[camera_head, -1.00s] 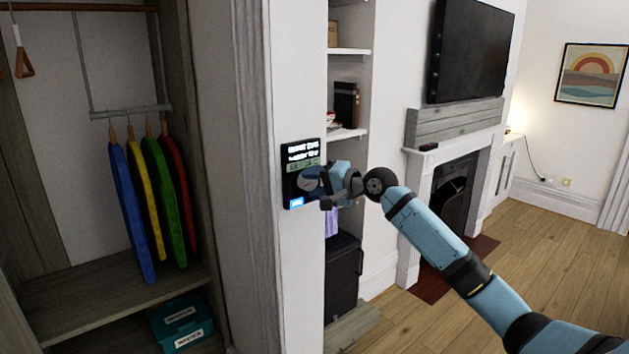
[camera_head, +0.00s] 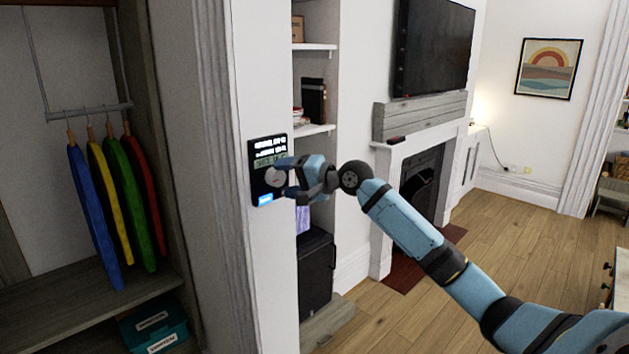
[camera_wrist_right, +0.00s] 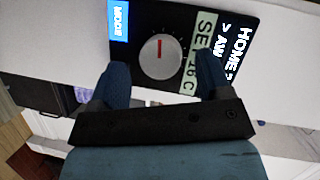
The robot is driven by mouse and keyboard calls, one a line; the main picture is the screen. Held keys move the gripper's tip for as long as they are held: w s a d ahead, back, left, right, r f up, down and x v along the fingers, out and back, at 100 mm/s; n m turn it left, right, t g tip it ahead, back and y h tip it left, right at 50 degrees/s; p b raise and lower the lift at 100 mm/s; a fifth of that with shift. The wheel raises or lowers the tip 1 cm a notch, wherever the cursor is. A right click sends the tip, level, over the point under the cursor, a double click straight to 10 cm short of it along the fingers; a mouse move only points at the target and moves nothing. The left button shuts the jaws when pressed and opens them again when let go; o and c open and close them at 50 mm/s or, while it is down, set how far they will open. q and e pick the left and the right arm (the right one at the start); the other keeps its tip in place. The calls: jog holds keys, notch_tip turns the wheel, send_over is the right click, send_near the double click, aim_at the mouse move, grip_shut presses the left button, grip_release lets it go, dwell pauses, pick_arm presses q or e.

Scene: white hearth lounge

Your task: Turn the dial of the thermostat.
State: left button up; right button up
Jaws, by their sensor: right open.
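The thermostat (camera_head: 267,168) is a black panel on the white wall end, with white text, a greenish display strip and a blue button. Its round grey dial (camera_head: 275,180) sits low on the panel, partly behind my right gripper (camera_head: 285,178) in the head view. In the right wrist view the dial (camera_wrist_right: 161,57) shows whole, with a red mark. The display (camera_wrist_right: 201,52) beside it reads "SET 16 C". My right gripper (camera_wrist_right: 163,80) is open, its two blue fingers on either side of the dial; I cannot tell whether they touch it. My left gripper is not in view.
An open wardrobe with coloured garments on hangers (camera_head: 108,205) and a teal box (camera_head: 155,328) stands at the left. Shelves (camera_head: 315,128) and a fireplace (camera_head: 422,185) lie behind my right arm. Wooden floor (camera_head: 500,250) is open at the right.

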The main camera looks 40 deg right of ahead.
jog(key=b+v, duration=0.2)
jog(key=v, duration=1)
jog(key=shift+b, duration=0.4)
jog(key=shift+s+f, duration=0.1)
jog(key=s+a+f+n+g+h+p, duration=0.1)
jog(key=a+f, duration=0.2)
jog(key=f, duration=0.7)
jog(key=s+a+f+n+h+p, duration=0.1)
jog(key=a+f+n, duration=0.15)
jog(key=f, duration=0.65)
jog(key=s+a+f+n+g+h, duration=0.1)
jog(key=s+a+f, duration=0.15)
jog(key=f, duration=0.75)
jog(key=s+a+f+n+g+p, duration=0.1)
jog(key=s+a+f+n, duration=0.7)
jog(key=s+a+f, duration=1)
jog(key=s+a+p, duration=0.1)
jog(key=s+a, duration=0.2)
jog(key=a, duration=0.1)
jog(key=shift+h+p, duration=0.35)
jog(key=shift+h, duration=0.05)
